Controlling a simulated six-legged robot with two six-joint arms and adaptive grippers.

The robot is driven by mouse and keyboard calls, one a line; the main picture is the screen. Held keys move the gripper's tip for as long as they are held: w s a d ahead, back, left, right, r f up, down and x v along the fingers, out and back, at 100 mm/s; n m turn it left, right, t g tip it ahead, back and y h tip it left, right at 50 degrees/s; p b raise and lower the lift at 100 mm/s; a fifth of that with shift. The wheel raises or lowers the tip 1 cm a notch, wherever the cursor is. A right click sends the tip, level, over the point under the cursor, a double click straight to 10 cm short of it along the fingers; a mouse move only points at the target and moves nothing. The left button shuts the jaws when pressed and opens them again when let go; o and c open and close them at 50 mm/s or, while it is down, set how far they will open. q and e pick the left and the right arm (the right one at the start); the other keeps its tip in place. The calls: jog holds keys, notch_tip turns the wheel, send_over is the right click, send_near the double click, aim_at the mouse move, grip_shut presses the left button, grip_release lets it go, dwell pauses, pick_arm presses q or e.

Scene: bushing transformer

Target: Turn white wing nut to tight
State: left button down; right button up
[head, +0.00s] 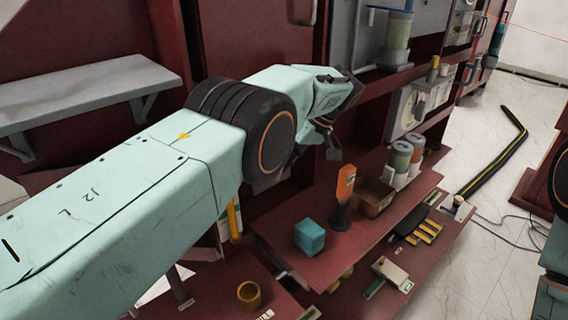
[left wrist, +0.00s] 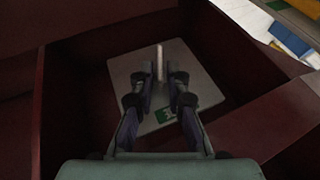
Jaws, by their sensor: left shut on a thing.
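In the left wrist view, the white wing nut (left wrist: 160,60) shows as a thin pale upright piece between my fingertips, in front of a light grey plate with a green label. My left gripper (left wrist: 161,88) is shut on it, with one dark finger on either side. The wing nut's lower part is hidden by the fingers, and I cannot tell how tight it is. In the head view, my left arm reaches across to the dark red cabinet; its gripper end is dark and small there, and the nut cannot be made out. My right gripper is out of view.
The grey plate (left wrist: 205,88) sits inside a dark red recess with walls around it. In the head view, a red shelf below holds a blue box (head: 309,237), an orange-handled tool (head: 344,187) and a brown box (head: 373,196). A grey shelf (head: 85,95) is at left.

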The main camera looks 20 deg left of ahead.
pick_arm(q)
jog(key=shift+s+f, duration=0.15)
jog(key=shift+f, duration=0.1)
jog(key=c, duration=1.6)
grip_release()
jog(key=shift+o, duration=0.4)
jog(key=shift+a, duration=0.1)
jog(key=shift+r, duration=0.2)
jog(key=shift+r, duration=0.3)
notch_tip(320, 180, up, 9)
jog(key=shift+r, duration=0.1)
jog(key=shift+o, duration=0.5)
